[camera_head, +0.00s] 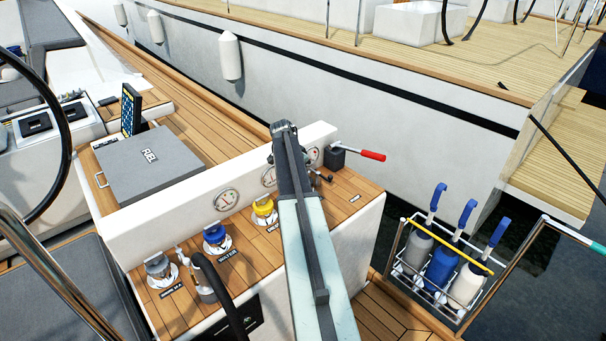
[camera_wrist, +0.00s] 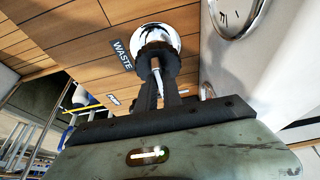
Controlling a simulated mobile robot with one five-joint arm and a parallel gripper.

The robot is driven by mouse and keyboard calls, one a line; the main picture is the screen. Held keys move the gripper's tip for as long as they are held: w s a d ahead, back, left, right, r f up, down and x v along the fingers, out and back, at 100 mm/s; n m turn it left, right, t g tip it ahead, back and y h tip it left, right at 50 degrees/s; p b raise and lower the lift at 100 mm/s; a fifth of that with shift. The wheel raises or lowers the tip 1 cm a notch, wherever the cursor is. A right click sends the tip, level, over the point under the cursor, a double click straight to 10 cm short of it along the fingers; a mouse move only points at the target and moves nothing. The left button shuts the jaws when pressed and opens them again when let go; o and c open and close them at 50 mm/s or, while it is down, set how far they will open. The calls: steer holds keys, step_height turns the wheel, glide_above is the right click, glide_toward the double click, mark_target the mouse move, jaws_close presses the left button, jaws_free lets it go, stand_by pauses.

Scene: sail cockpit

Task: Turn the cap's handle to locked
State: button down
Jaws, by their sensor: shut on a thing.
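In the wrist view, the dark cap (camera_wrist: 168,64) sits at a chrome deck plate (camera_wrist: 158,33) beside a WASTE label (camera_wrist: 122,55). A slim pale handle (camera_wrist: 157,78) comes from the cap towards me. My gripper (camera_wrist: 158,84) is shut on this handle, its two dark fingers close on either side. The fingers hide part of the handle and cap, and I cannot read any lock marking. In the head view my arm covers most of this spot; only small dark parts show beside it.
Yellow (camera_head: 264,208), blue (camera_head: 215,236) and grey (camera_head: 158,267) caps stand in a row to the left on the wooden deck. A white panel with gauges (camera_head: 227,201) runs behind them. A red-handled lever (camera_head: 370,155) sticks out at the right. A bottle rack (camera_head: 440,262) hangs farther right.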

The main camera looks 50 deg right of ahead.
steer(key=c, duration=1.5)
jaws_free()
steer(key=shift+r, duration=0.1)
steer(key=p+v, duration=0.7)
steer(key=shift+r, duration=0.3)
steer(key=shift+a, duration=0.1)
